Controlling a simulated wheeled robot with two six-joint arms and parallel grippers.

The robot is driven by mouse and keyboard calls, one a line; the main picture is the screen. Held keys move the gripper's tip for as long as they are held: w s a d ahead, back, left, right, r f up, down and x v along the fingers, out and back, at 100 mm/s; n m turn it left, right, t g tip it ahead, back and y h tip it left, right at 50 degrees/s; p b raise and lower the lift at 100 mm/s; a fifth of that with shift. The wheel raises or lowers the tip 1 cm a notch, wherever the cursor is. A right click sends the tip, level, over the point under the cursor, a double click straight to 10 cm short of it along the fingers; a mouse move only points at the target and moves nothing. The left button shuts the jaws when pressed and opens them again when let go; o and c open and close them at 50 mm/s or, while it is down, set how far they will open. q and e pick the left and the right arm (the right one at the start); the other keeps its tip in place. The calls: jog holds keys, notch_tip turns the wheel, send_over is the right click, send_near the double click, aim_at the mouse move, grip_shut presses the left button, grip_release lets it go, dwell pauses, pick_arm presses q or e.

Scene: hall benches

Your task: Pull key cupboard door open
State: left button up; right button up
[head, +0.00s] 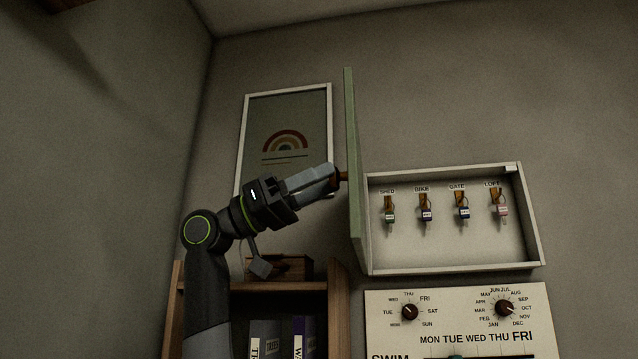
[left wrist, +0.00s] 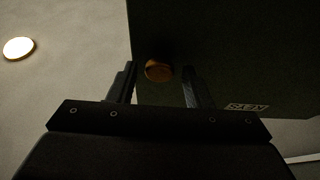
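The key cupboard (head: 455,268) hangs on the wall in the head view. Its green door (head: 353,170) stands wide open, swung out at the left side and seen nearly edge-on. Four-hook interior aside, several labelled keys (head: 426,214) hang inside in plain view. My left gripper (head: 334,178) is at the door's outer face, by the brown round knob (head: 343,176). In the left wrist view the knob (left wrist: 158,71) shows between the two fingertips, with a gap on each side; the gripper is open. The dark door face (left wrist: 225,50) fills much of that view. My right gripper is not in view.
A framed rainbow picture (head: 287,120) hangs behind my left arm. Below stands a wooden shelf (head: 338,310) with a box (head: 293,268) and binders. A calendar board (head: 455,312) with dials is under the cupboard. A round light (left wrist: 18,48) shows in the left wrist view.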

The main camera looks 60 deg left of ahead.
pick_arm(q)
jog(key=shift+o, duration=0.2)
jog(key=shift+s+f, duration=0.1)
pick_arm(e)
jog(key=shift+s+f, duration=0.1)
pick_arm(q)
jog(key=shift+s+a+f, duration=0.15)
jog(key=shift+a, duration=0.1)
jog(key=b+v, duration=0.3)
jog(key=v, duration=1.3)
jog(key=shift+s+a, duration=0.2)
jog(key=shift+s, duration=0.05)
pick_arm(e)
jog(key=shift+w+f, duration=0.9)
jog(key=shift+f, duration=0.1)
